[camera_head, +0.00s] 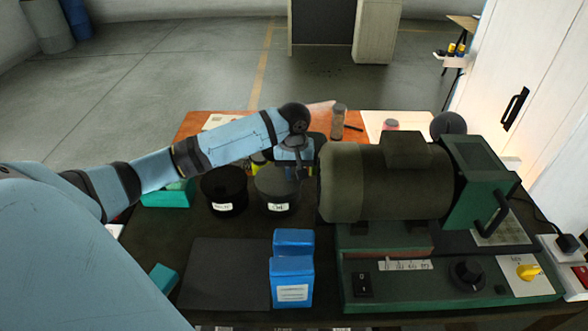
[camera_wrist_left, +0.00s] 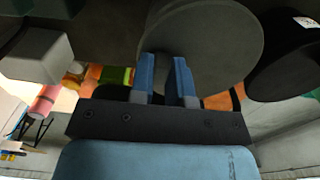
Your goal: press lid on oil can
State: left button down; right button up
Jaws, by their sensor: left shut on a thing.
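The grey-topped can (camera_head: 278,207) with a white label stands on the bench, just right of a black can (camera_head: 224,195). My left gripper (camera_head: 296,172) reaches in from the left and is over the back right part of the grey top. In the left wrist view its two blue fingers (camera_wrist_left: 167,80) are shut against a broad grey disc, the lid (camera_wrist_left: 215,40). The grip point itself is mostly hidden by the fingers. I cannot tell whether the lid is fully seated on the can. My right gripper is not in view.
A large green machine (camera_head: 385,185) stands close to the right of the can. A blue box (camera_head: 292,282) stands in front, beside a dark flat mat (camera_head: 225,275). A teal bin (camera_head: 168,197) is at left. A jar (camera_head: 338,122) stands behind.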

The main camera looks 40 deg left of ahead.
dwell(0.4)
pick_arm(q)
jog(key=shift+p, duration=0.4)
dwell(0.4)
jog(key=shift+p, duration=0.45)
jog(key=c, duration=1.5)
grip_release()
jog(key=o, duration=1)
